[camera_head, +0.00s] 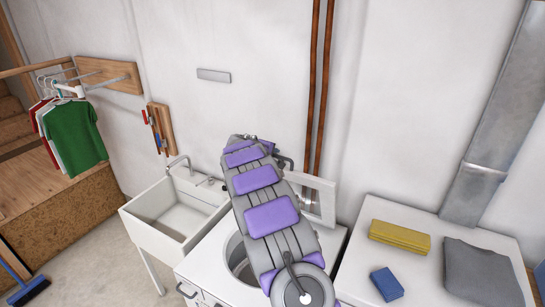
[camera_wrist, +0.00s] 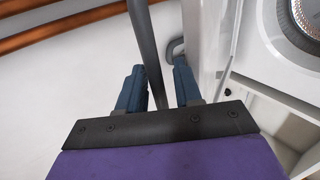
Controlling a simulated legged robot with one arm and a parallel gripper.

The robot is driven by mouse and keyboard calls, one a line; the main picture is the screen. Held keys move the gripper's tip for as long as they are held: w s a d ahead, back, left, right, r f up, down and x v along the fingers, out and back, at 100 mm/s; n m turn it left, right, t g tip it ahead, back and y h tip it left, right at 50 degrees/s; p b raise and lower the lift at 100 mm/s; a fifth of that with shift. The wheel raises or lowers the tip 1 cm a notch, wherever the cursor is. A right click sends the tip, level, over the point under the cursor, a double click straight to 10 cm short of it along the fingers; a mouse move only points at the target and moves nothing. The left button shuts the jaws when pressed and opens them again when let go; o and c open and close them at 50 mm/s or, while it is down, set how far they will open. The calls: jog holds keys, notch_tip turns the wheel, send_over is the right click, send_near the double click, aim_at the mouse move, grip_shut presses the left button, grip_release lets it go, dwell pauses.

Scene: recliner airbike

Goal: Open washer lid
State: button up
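The white washer (camera_head: 207,253) stands below my arm in the head view, its round top opening (camera_head: 239,262) uncovered. Its lid (camera_head: 318,198), a pale panel with a framed middle, stands raised at the back near the wall, partly hidden by my arm. My gripper lies at the far end of the arm, beside the lid's upper left; its fingers are mostly hidden there. In the wrist view my gripper (camera_wrist: 157,88) has its two blue fingers apart. A grey pipe (camera_wrist: 147,45) shows between them; I cannot tell whether it touches. The drum opening (camera_wrist: 305,22) shows at upper right.
A white sink (camera_head: 165,215) stands left of the washer. A white top (camera_head: 370,240) at right bears a yellow folded cloth (camera_head: 399,237), a blue sponge (camera_head: 387,283) and grey folded cloth (camera_head: 480,272). Copper pipes (camera_head: 318,90) run up the wall behind the lid.

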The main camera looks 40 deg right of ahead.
jog(key=shift+s+r, duration=0.15)
jog(key=shift+r, duration=0.05)
jog(key=shift+a+r, duration=0.3)
jog(key=shift+a, duration=0.15)
jog(key=b+v, duration=0.1)
jog(key=v, duration=1.5)
jog(key=shift+b, duration=0.4)
jog(key=shift+s+f, duration=0.15)
jog(key=shift+s, duration=0.05)
jog(key=s+a+f+m+g+y+b, duration=0.1)
jog(key=s+a+f+g+y+b, duration=0.1)
jog(key=s+a+f+b, duration=0.3)
jog(key=s+a+f+m+g+y+b, duration=0.1)
jog(key=s+a+f+y+b, duration=0.4)
jog(key=s+a+f, duration=0.6)
jog(key=s+a+f+m+g+y+b, duration=0.2)
jog(key=s+a+f+b, duration=0.4)
jog(key=s+a, duration=1.1)
jog(key=s+f+y, duration=0.1)
jog(key=s+f, duration=0.1)
jog(key=s, duration=0.9)
jog(key=shift+a+f+g+y, duration=0.3)
jog(key=shift+a+f+y, duration=0.05)
jog(key=shift+f+y, duration=0.05)
jog(key=shift+o, duration=0.3)
